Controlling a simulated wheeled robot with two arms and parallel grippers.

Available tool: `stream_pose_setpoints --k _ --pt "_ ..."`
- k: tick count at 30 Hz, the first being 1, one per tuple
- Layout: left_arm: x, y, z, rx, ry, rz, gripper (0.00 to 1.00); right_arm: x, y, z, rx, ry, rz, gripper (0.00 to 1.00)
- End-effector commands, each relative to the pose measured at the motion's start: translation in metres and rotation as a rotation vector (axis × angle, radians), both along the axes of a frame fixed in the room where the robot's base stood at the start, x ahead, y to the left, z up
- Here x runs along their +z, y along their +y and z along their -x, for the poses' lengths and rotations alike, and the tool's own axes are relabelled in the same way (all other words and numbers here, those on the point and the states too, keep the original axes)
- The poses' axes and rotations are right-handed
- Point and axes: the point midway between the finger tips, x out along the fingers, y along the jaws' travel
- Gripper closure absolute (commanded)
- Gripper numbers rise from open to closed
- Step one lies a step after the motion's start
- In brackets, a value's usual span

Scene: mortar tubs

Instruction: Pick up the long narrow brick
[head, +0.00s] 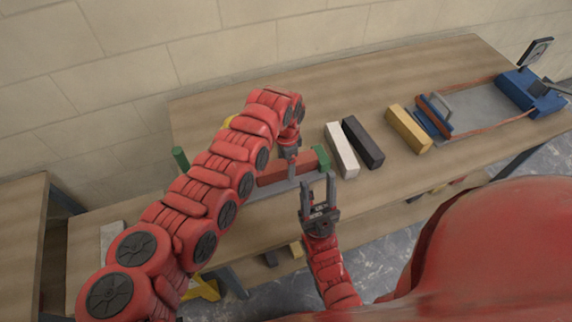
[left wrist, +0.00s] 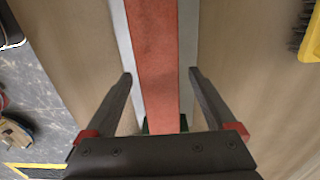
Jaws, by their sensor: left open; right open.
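A long narrow red brick (head: 272,174) lies on a light grey strip on the workbench, with a green block (head: 321,158) at its right end. My left gripper (head: 289,158) is over the brick, pointing down, and its arm hides part of it. In the left wrist view the red brick (left wrist: 155,55) runs lengthwise between the open fingers of my left gripper (left wrist: 160,74), with a gap on each side. I cannot tell how far the fingertips are above it. My right gripper (head: 319,190) is open and empty near the bench's front edge.
A white block (head: 341,150), a black block (head: 363,142) and a yellow block (head: 409,129) lie to the right on the bench (head: 320,95). A blue-ended frame tool (head: 530,92) lies farther right. A yellow brush (left wrist: 311,32) shows in the left wrist view. The bench's back is largely clear.

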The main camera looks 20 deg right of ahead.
Motion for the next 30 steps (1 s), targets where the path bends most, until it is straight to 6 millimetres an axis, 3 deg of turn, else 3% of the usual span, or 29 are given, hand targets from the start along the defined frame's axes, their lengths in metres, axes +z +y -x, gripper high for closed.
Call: stream_pose_setpoints --k 8,23,30 --pt "-0.0055 -0.0002 0.0001 0.000 0.000 0.001 0.10 0.0008 0.0000 0.0000 0.000 0.000 0.000 0.50" --pt "-0.0052 -0.0001 0.0002 0.000 0.000 0.001 0.98 0.0007 0.0000 0.0000 0.000 0.000 0.000 0.50" --pt "-0.0051 -0.0001 0.0002 0.000 0.000 0.001 1.00 0.0008 0.0000 0.0001 0.000 0.000 0.000 0.50"
